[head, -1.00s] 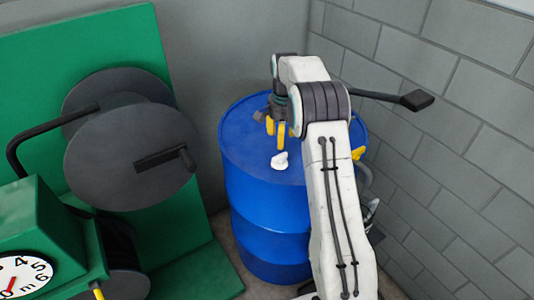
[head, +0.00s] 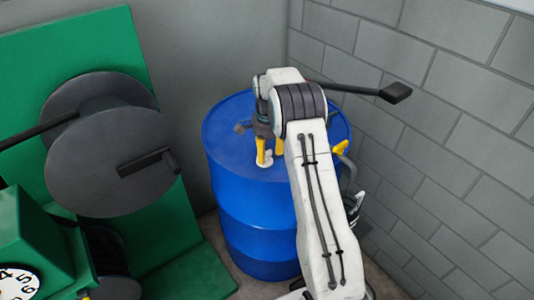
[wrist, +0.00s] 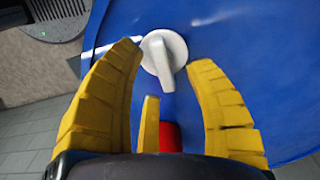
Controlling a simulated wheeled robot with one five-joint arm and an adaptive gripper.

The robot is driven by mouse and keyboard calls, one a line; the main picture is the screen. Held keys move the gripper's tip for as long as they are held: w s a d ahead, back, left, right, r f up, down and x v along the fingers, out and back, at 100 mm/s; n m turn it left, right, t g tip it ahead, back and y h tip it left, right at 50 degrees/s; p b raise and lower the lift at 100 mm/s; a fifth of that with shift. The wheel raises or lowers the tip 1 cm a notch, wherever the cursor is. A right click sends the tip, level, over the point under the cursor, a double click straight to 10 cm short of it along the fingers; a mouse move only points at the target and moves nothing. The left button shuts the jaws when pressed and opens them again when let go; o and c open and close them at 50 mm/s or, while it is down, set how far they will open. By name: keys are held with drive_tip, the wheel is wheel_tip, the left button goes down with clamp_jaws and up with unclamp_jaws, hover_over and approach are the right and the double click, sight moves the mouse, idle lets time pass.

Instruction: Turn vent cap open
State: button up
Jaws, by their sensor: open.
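The vent cap (wrist: 177,46) is a white round knob with a raised grip bar, on the top of the blue drum (wrist: 240,50). The bar points toward my gripper in the wrist view. In the head view the cap (head: 265,159) is partly hidden by my fingers on the drum (head: 250,205). My gripper (wrist: 166,62) is open, its yellow fingers spread with the tips at either side of the cap. In the head view my gripper (head: 270,158) points down at the drum top. I cannot tell whether any finger touches the cap.
A red part (wrist: 170,137) shows on the drum between my fingers. A yellow part (head: 341,147) is at the drum's right edge. A green machine with grey reels (head: 112,160) stands left. A block wall (head: 430,130) is close on the right.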

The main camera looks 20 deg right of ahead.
drive_tip(key=shift+f, duration=0.55)
drive_tip(key=shift+o, duration=0.4)
clamp_jaws()
